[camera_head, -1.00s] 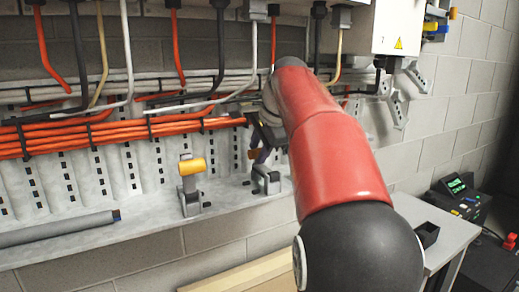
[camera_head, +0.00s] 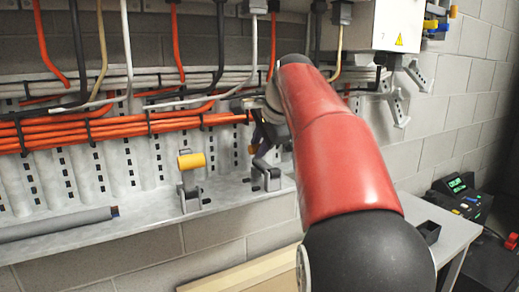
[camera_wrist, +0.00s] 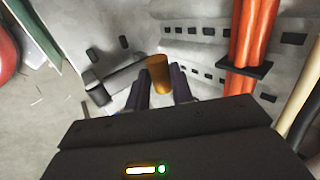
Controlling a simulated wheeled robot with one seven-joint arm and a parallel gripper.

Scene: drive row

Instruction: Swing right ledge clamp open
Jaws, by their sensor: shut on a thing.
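The right ledge clamp (camera_head: 266,180) is a grey bracket on the ledge, partly hidden behind my arm in the head view. In the wrist view, its dark base (camera_wrist: 97,92) is at left, with a bar running up to an orange-yellow handle (camera_wrist: 159,74). My gripper (camera_wrist: 161,90) has its two dark fingers on either side of this handle and is shut on it. In the head view, my gripper (camera_head: 262,143) is just above the clamp, largely hidden by my red arm.
A second clamp with a yellow handle (camera_head: 190,162) stands upright to the left on the ledge (camera_head: 145,216). A grey tube (camera_head: 60,224) lies farther left. Orange cables (camera_head: 110,131) run along the wall behind. A side table (camera_head: 440,232) stands at right.

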